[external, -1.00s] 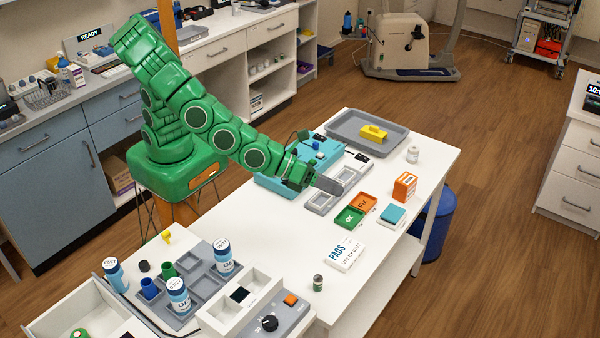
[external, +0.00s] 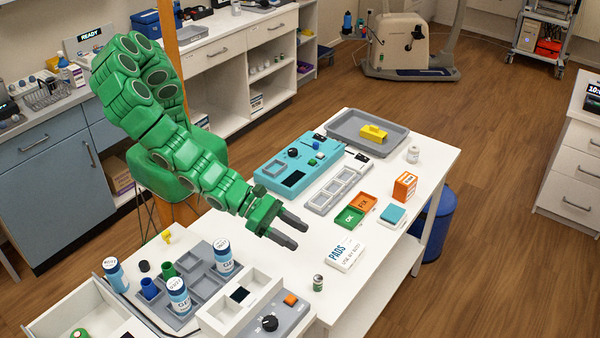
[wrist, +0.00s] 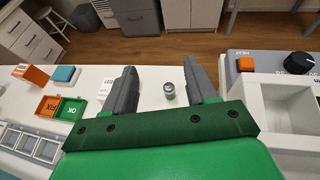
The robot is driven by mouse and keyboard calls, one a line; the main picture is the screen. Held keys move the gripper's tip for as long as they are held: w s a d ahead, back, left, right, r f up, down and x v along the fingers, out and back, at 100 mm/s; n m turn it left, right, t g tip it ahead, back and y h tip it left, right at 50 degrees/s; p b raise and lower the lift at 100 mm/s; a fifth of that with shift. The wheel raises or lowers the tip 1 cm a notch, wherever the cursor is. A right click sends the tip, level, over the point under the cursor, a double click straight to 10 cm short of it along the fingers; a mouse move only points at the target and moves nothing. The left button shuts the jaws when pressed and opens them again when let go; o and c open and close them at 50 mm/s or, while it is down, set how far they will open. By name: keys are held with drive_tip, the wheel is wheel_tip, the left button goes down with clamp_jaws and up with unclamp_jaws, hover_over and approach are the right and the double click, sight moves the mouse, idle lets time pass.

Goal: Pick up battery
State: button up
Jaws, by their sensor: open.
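The battery (external: 318,283) is a small upright cylinder with a green band and a silver top, standing alone on the white table (external: 375,270). In the wrist view the battery (wrist: 169,91) appears between my two fingers, nearer the right one. My gripper (external: 299,234) is green with grey fingers. It is open and empty, above the table and up-left of the battery in the external view. The fingers do not touch the battery.
A PADS box (external: 346,254) stands just behind the battery. A grey dial panel (external: 262,328) and a white divided box (external: 225,315) lie to its left. Green OK and orange FIX trays (external: 349,217) are farther back. The table around the battery is clear.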

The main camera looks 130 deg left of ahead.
approach(317, 277)
drive_tip(key=shift+w+a+f, duration=0.15)
drive_tip(key=shift+w+f, duration=0.3)
drive_tip(key=shift+w, duration=0.1)
drive_tip(key=shift+w+a+f, duration=0.15)
drive_tip(key=shift+w+f, duration=0.35)
drive_tip(key=shift+r+x, duration=0.15)
drive_tip(key=shift+x, duration=1.8)
drive_tip(key=shift+r+x, duration=0.1)
drive_tip(key=shift+x, duration=1.85)
drive_tip(key=shift+w, duration=0.15)
clamp_jaws()
drive_tip(key=shift+r, duration=0.15)
